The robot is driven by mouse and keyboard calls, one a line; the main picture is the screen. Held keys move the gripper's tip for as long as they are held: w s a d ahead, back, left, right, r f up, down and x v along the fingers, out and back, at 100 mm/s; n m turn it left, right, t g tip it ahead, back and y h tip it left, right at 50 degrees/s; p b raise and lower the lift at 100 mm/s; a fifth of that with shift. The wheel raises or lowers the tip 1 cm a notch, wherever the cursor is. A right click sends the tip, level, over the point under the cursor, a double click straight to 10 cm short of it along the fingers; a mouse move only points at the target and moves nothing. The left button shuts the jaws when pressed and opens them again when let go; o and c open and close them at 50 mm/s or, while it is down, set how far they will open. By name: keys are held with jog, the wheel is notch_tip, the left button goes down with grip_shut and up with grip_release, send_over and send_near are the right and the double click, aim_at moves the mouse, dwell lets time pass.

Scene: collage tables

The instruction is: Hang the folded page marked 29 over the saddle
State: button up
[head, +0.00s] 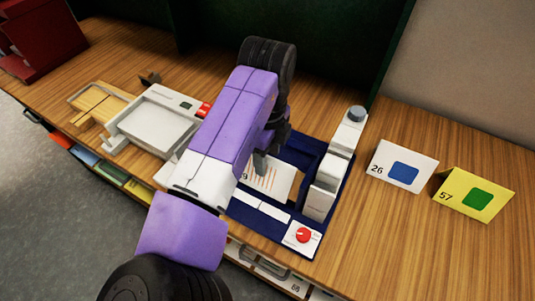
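A white page (273,181) with orange stripes lies in the dark blue base of a machine, below my gripper. Its number is partly hidden by my arm; only a "9" shows clearly. My gripper (262,163) points down at the page's upper left part and seems to touch it or hover just above it. My arm hides most of the fingers, so its opening and any hold on the page cannot be seen. The dark blue machine (240,211) has a white strip in front of the page; I cannot tell which part is the saddle.
A tall white arm (331,170) with a grey knob stands at the machine's right, and a red dial (302,235) at its front. Folded cards 26 (389,178) and 57 (464,207) stand to the right. A white tray device (155,125) and wooden tray (96,105) lie left.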

dwell(0.3)
notch_tip(320, 180, up, 8)
jog(key=shift+f+b, duration=0.1)
jog(key=shift+b, duration=0.6)
